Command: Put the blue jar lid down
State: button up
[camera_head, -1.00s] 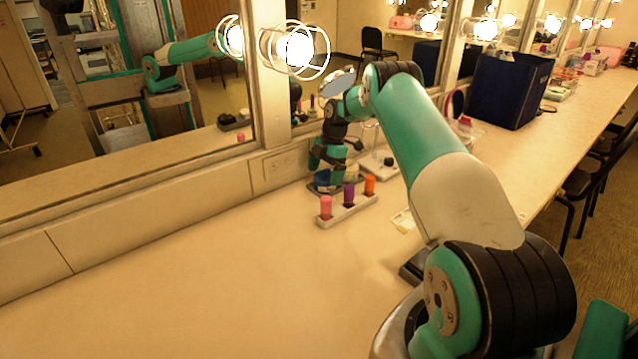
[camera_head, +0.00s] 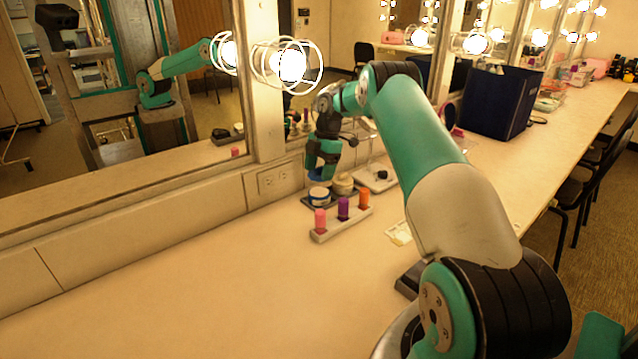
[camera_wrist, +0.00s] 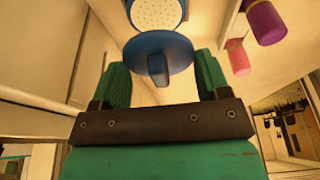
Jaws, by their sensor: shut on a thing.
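My gripper (camera_wrist: 160,80) is shut on the blue jar lid (camera_wrist: 180,50), a round disc with a raised knob, in the wrist view. In the head view my gripper (camera_head: 321,172) is above a small jar (camera_head: 319,197) with a blue band and a pale top. The jar shows beyond the lid in the wrist view (camera_wrist: 157,12), with a white dotted top inside a blue rim. In the head view the lid is too small and dark to make out clearly.
A cream jar (camera_head: 343,184) stands close by on the same dark tray (camera_head: 308,203). A pale rack (camera_head: 330,233) with pink, purple and orange tubes is in front. A pale stand (camera_head: 376,178) is to the right. The counter at front left is bare; the mirror wall is behind.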

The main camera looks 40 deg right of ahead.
notch_tip(320, 180, up, 4)
jog(key=shift+f+p, duration=0.25)
jog(key=shift+p, duration=0.05)
jog(key=shift+s+d+r+m, duration=0.25)
jog(key=shift+d+r+m, duration=0.25)
jog(key=shift+d, duration=0.05)
jog(key=shift+s+d+r+m, duration=0.25)
jog(key=shift+d+r+m, duration=0.2)
jog(key=shift+d+m, duration=0.1)
jog(key=s+d+r+m+t+h+b, duration=0.1)
jog(key=s+d+r+m+t+b, duration=0.15)
jog(key=s+d+m, duration=0.4)
notch_tip(320, 180, up, 3)
jog(key=m+h, duration=0.2)
jog(key=m, duration=0.7)
send_over(388, 199)
jog(key=f, duration=1.5)
jog(key=shift+s, duration=0.35)
jog(key=shift+t, duration=0.25)
jog(key=shift+f+p, duration=0.3)
jog(key=shift+f, duration=2.25)
